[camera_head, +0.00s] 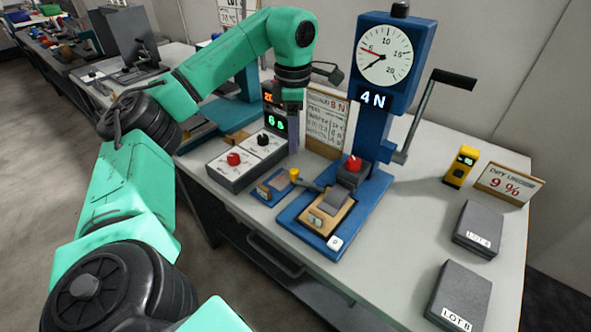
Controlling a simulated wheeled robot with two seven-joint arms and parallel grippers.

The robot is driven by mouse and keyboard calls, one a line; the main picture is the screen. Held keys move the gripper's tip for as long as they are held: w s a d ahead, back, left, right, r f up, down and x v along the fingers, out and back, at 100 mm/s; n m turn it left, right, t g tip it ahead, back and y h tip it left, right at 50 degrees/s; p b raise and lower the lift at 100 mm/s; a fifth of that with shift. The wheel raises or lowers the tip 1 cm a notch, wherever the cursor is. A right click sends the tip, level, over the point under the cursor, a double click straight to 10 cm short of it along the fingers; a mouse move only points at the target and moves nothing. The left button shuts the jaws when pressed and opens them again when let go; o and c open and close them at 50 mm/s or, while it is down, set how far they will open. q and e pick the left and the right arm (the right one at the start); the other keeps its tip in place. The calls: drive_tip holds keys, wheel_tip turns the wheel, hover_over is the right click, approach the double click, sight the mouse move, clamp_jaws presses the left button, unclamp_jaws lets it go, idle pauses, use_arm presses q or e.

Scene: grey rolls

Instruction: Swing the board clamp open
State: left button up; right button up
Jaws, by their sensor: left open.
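The board clamp is a dark bar with a yellow knob (294,174) at its left end. The bar reaches right to a grey block (330,202) on a tan board (323,217), so the clamp looks closed over it. The board lies on the blue base (359,213) of the press stand. My left gripper (293,143) points down above and behind the knob, apart from it. It is open and looks empty; its fingers show partly, nearly edge-on. My right gripper is not in view.
The blue stand (375,125) carries a dial, a "4 N" display and a black crank lever (430,110). A grey control box (246,160) with knobs stands left of the clamp. Dark LOT boxes (460,290) and a yellow meter (460,167) are right.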

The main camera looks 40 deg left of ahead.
sight(294, 171)
use_arm(q)
wheel_tip(294, 171, down, 10)
drive_tip(key=shift+w+f, duration=0.1)
clamp_jaws()
